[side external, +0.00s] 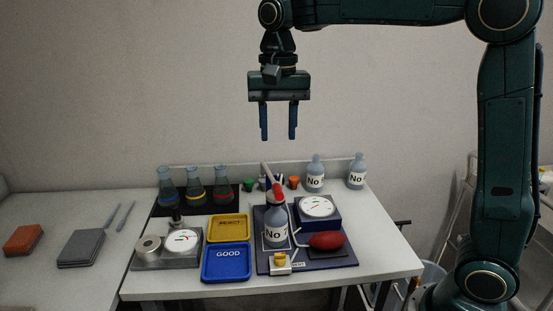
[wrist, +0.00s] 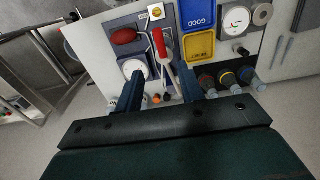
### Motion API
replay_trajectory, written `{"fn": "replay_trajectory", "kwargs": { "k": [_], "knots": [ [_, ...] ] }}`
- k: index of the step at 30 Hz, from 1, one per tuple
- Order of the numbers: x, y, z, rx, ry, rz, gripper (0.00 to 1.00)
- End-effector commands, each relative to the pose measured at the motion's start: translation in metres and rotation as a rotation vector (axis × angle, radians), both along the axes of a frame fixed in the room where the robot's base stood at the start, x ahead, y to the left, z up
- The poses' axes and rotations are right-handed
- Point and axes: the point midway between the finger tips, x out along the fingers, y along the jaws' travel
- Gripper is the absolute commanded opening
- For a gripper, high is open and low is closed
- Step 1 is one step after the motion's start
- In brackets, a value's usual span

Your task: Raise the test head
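My gripper (side external: 279,136) is open and empty, high above the back of the table, fingers pointing down. Both fingers also show in the wrist view (wrist: 157,88). Below it, a test stand has a dark blue base plate (side external: 310,264). A grey bottle labelled "No" (side external: 275,236) stands upright on it. A red-and-white lever (side external: 277,192) rises above the bottle top; its red grip shows in the wrist view (wrist: 160,44). Which part is the test head, and whether it touches the bottle, I cannot tell. A dial gauge (side external: 317,207) and a red bulb (side external: 327,241) are beside the bottle.
A yellow-knobbed block (side external: 280,262) is at the plate's front. A yellow tray (side external: 228,239) and blue "GOOD" tray (side external: 226,275) lie to the left, beside another dial unit (side external: 183,241). Several flasks (side external: 194,190) and two bottles (side external: 315,178) stand behind. Air around my gripper is clear.

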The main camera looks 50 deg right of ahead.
Motion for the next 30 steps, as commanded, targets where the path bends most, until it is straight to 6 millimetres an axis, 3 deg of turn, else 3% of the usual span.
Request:
{"fn": "replay_trajectory", "kwargs": {
  "k": [11,30],
  "knots": [
    [-0.001,0.000,-0.025,0.000,0.003,0.002,0.39],
    [-0.001,0.000,-0.118,0.000,0.003,0.002,0.39]
  ]
}}
